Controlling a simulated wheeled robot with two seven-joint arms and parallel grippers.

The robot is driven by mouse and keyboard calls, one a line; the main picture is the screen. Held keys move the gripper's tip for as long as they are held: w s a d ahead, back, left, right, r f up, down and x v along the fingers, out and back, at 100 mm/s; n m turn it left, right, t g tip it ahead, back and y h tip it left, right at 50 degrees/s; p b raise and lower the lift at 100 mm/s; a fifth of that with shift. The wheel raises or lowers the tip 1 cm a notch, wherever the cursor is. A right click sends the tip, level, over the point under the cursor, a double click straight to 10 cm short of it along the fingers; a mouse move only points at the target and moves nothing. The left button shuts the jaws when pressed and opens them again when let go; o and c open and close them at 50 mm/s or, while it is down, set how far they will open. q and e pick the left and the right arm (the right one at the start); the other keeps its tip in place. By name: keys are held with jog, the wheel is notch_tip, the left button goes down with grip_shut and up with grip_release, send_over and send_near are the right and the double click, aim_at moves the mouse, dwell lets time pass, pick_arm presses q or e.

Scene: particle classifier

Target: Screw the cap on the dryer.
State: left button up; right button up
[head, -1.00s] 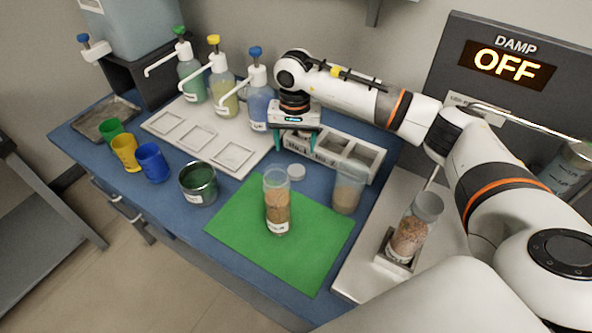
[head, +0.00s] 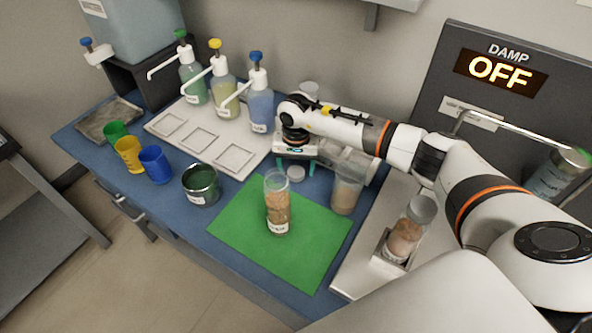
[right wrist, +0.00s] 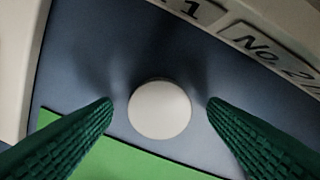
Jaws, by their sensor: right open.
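The white round cap (head: 296,173) lies flat on the blue table, just behind the green mat. It also shows in the right wrist view (right wrist: 160,108), between the green fingers. My right gripper (head: 296,166) is open over the cap, with one finger on each side. In the right wrist view, my right gripper (right wrist: 160,103) shows gaps between fingers and cap. A clear jar of tan grains (head: 278,205) stands upright on the green mat, with no cap seen on it. I cannot tell which vessel is the dryer. My left gripper is out of view.
A second jar (head: 346,192) stands right of the green mat (head: 240,230). A jar in a holder (head: 405,238) is further right, before the panel reading DAMP OFF (head: 500,72). Colored cups (head: 128,155), a dark green pot (head: 201,186) and pump bottles (head: 224,95) are left.

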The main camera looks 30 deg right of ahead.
aim_at(296, 171)
jog(key=shift+f, duration=0.35)
jog(key=c, duration=1.1)
jog(key=shift+o, duration=0.2)
notch_tip(296, 171, up, 10)
jog(key=b, duration=0.2)
